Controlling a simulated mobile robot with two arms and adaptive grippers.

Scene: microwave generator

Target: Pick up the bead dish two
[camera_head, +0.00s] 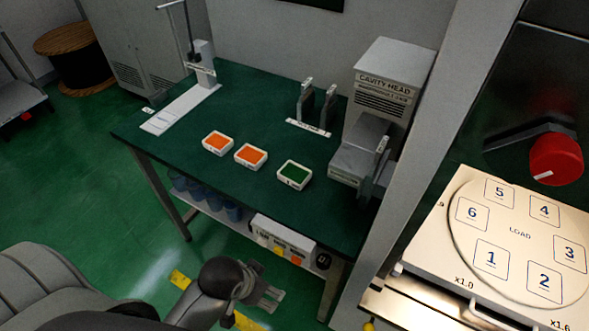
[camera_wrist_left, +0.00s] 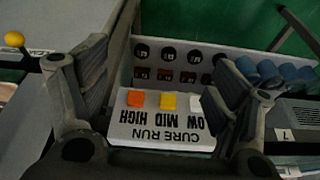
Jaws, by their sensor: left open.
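Three small white square dishes stand in a row on the green tabletop in the head view. The left dish (camera_head: 217,143) and the middle dish (camera_head: 250,156) hold orange contents, and the right dish (camera_head: 294,175) holds green. Their labels are too small to read, so I cannot tell which is dish two. My left gripper (camera_head: 264,297) is open and empty, low in front of the table and well apart from the dishes. In the left wrist view the open fingers (camera_wrist_left: 160,75) frame a control panel; no dish shows there. My right gripper is not in view.
The green table (camera_head: 240,100) has a CURE RUN panel (camera_head: 287,242) below its front edge and blue cups (camera_head: 205,197) on a shelf. The CAVITY HEAD unit (camera_head: 385,90) and a slotted stand (camera_head: 310,128) stand behind. A numbered LOAD turntable (camera_head: 520,235) is at right.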

